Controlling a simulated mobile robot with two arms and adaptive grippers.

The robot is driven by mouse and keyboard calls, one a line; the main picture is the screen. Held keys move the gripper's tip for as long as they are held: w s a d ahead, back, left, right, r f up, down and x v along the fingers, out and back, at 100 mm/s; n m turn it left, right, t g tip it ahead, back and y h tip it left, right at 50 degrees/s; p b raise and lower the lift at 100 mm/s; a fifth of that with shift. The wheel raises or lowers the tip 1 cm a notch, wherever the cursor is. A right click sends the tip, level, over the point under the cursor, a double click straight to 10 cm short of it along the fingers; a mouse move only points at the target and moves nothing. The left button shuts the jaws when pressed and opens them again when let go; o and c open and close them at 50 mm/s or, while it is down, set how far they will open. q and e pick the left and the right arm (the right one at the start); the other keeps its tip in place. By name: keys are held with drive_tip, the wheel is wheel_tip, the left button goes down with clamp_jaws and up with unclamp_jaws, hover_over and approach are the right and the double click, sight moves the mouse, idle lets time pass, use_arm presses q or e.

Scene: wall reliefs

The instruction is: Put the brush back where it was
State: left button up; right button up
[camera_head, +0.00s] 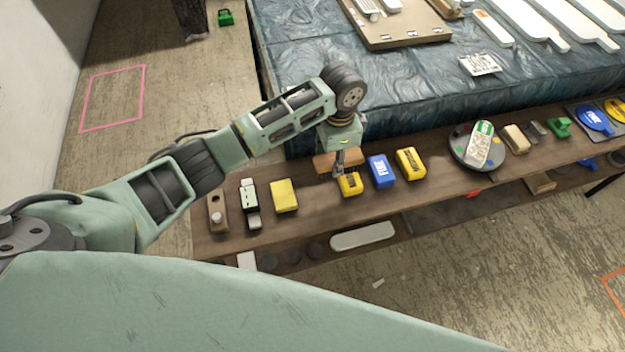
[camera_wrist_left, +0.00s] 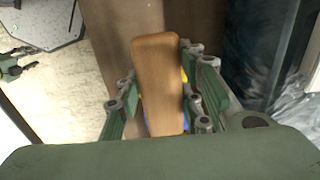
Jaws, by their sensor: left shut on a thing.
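My left gripper (camera_head: 341,167) is shut on the brush, whose brown wooden body (camera_head: 325,162) shows just above the shelf in the head view. In the left wrist view the brush (camera_wrist_left: 158,75) is a long wooden block between the two fingers (camera_wrist_left: 160,105); its underside is hidden. I cannot tell whether it touches the shelf. A yellow block (camera_head: 349,185) lies right below and beside the gripper. A small green gripper with two dark fingers apart, which looks like my right one (camera_wrist_left: 18,62), shows at the wrist view's left edge.
The wooden shelf (camera_head: 322,210) carries a yellow sponge-like block (camera_head: 284,196) to the left, and a blue box (camera_head: 381,171) and another yellow block (camera_head: 410,163) to the right. A round palette (camera_head: 460,152) lies farther right. A blue-covered table (camera_head: 300,60) stands behind.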

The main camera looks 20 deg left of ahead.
use_arm(q)
drive_tip(key=s+a+f, duration=0.2)
drive_tip(key=a, duration=0.1)
drive_tip(key=s+a+f+p, duration=0.1)
drive_tip(key=shift+s+a+f, duration=0.1)
drive_tip(key=shift+s+a, duration=0.15)
drive_tip(key=shift+f, duration=2.1)
drive_tip(key=shift+f, duration=0.15)
drive_tip(key=o, duration=1.1)
drive_tip(key=shift+a, duration=0.1)
wheel_tip(320, 180, up, 12)
drive_tip(key=shift+r, duration=0.2)
